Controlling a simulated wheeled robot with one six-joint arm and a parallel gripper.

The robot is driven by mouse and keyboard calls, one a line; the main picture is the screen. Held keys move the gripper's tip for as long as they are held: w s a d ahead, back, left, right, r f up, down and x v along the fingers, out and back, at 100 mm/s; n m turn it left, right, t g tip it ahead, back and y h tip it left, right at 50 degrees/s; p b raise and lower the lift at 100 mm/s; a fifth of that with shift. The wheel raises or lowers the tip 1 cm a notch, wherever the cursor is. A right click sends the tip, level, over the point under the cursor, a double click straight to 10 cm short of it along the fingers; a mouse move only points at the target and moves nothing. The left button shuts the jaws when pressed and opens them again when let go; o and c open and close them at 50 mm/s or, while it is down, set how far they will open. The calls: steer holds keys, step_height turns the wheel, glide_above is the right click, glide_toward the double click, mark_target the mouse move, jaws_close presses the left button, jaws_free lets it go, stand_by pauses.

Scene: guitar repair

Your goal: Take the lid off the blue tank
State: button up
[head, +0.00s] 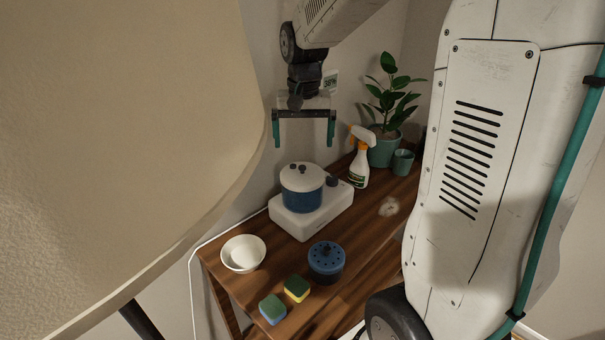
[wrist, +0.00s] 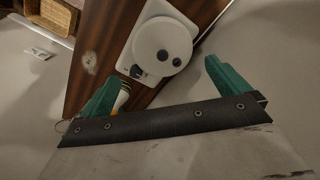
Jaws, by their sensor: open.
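The blue tank (head: 301,198) stands on a white base unit (head: 325,211) on the wooden table. Its white lid (head: 301,178) is on top, with small dark knobs. In the wrist view the lid (wrist: 161,40) is seen from above as a white disc with two dark spots, and it hides the tank's wall. My gripper (head: 304,140) hangs above the tank, apart from it, with its two green fingers wide apart and nothing between them. The gripper also shows in the wrist view (wrist: 160,90), with the lid beyond its fingertips.
A white bowl (head: 243,253), a blue-topped dark canister (head: 326,260) and two sponges (head: 284,299) are at the table's near end. A spray bottle (head: 359,163), potted plant (head: 385,145) and green cup (head: 402,162) stand behind right. A large beige lampshade (head: 120,130) fills the left.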

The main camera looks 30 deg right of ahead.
mark_target(303, 167)
steer(key=shift+w+d+f, duration=0.35)
steer(key=shift+w+f, duration=0.05)
steer(key=shift+w+d+f, duration=0.1)
steer(key=shift+w+f, duration=0.05)
steer(key=shift+f, duration=0.2)
steer(key=f, duration=0.7)
steer(key=shift+a+f, duration=0.1)
steer(key=shift+a, duration=0.2)
steer(key=shift+s, duration=0.2)
steer(key=c, duration=1.2)
steer(key=shift+c, duration=0.3)
